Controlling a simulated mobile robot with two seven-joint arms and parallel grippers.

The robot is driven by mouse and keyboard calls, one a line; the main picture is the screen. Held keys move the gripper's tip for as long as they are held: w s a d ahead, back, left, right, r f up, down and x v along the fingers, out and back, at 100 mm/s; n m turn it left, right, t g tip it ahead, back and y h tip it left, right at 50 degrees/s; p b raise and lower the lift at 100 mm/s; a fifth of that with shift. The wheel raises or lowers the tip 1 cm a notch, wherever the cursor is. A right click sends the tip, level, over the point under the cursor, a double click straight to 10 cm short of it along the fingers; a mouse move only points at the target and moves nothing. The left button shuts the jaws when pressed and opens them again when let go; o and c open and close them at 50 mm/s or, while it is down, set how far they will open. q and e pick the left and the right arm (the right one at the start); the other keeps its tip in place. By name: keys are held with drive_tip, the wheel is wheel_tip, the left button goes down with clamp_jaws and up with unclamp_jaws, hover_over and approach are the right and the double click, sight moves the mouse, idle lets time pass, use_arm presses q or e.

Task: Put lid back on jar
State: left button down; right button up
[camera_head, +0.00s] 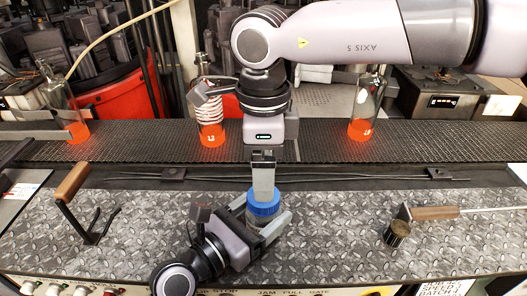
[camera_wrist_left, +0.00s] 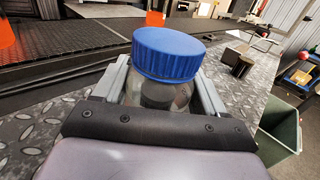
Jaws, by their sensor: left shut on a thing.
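A clear glass jar (camera_wrist_left: 160,96) stands on the metal plate in the left wrist view, mostly hidden in the head view. The blue lid (camera_head: 263,202) sits over its mouth; it also shows in the left wrist view (camera_wrist_left: 168,52). I cannot tell whether it is tight. My left gripper (camera_head: 268,226) is shut on the jar, its fingers on either side of the glass below the lid. My right gripper (camera_head: 264,178) points down above the lid in the head view. Its fingers are seen edge-on, so their opening is hidden, and no contact with the lid can be confirmed.
Behind runs a dark conveyor (camera_head: 310,141) with bottles of orange liquid (camera_head: 363,110). A wooden-handled tool (camera_head: 436,213) and dark pot (camera_head: 397,234) are right. The plate between jar and pot is clear.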

sight(263, 214)
drive_tip(key=shift+f, duration=2.8)
drive_tip(key=shift+c, duration=0.3)
drive_tip(key=c, duration=1)
drive_tip(key=shift+c, duration=0.2)
drive_tip(key=shift+m, duration=0.9)
drive_tip(key=o, duration=1.3)
drive_tip(key=shift+c, duration=0.2)
